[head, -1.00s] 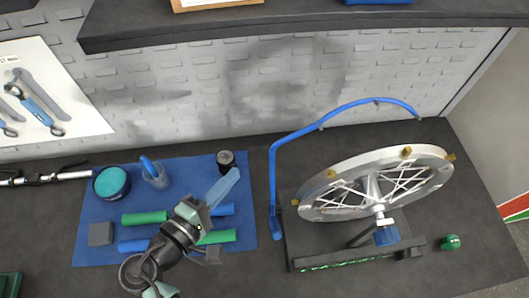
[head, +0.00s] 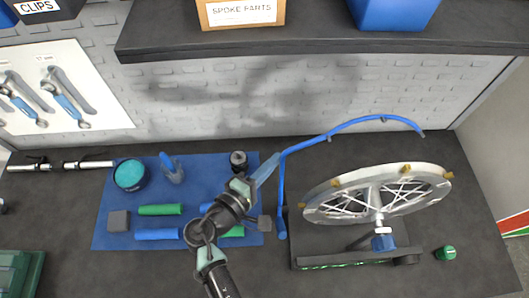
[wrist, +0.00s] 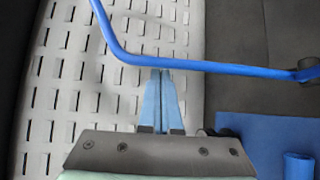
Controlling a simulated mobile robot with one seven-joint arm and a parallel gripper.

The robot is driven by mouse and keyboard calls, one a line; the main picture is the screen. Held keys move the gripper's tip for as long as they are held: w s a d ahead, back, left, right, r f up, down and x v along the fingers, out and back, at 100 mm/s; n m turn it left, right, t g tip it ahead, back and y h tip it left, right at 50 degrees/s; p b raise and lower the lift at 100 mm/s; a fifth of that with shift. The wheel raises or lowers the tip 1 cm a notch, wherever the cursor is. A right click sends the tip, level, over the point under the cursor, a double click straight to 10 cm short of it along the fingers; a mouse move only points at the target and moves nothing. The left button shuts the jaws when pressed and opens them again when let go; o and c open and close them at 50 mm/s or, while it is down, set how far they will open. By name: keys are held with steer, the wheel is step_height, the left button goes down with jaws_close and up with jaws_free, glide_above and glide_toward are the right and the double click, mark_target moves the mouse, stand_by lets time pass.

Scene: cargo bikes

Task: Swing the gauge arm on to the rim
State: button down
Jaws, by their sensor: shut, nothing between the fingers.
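The gauge arm (head: 282,195) is a bent blue tube. It stands upright left of the wheel and curves over above and behind it in the head view. Its bend also crosses the wrist view (wrist: 215,67). The silver wheel rim (head: 327,213) sits tilted on a dark stand, with visible space between it and the tube. My gripper (head: 273,161) is shut and empty, with its pale blue fingers together beside the upper bend of the tube. In the wrist view the fingertips (wrist: 161,74) meet the tube's lower edge; I cannot tell whether they touch it.
A blue mat (head: 108,232) with grips, a cup and small parts lies left of the wheel. A dark shelf (head: 160,40) overhangs the back, bearing bins. A green knob (head: 445,253) lies right of the stand. The front right of the bench is clear.

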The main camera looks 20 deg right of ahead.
steer(key=shift+s+r, duration=0.1)
steer(key=shift+s, duration=0.35)
steer(key=shift+a, duration=0.1)
steer(key=s+a+m+t+h+b, duration=0.1)
steer(key=s+m+h+b, duration=0.1)
steer(key=s+b, duration=0.3)
steer(key=b, duration=0.3)
steer(key=shift+s+a+r+t, duration=0.15)
steer(key=shift+s+a+t, duration=0.15)
steer(key=shift+s+t, duration=0.1)
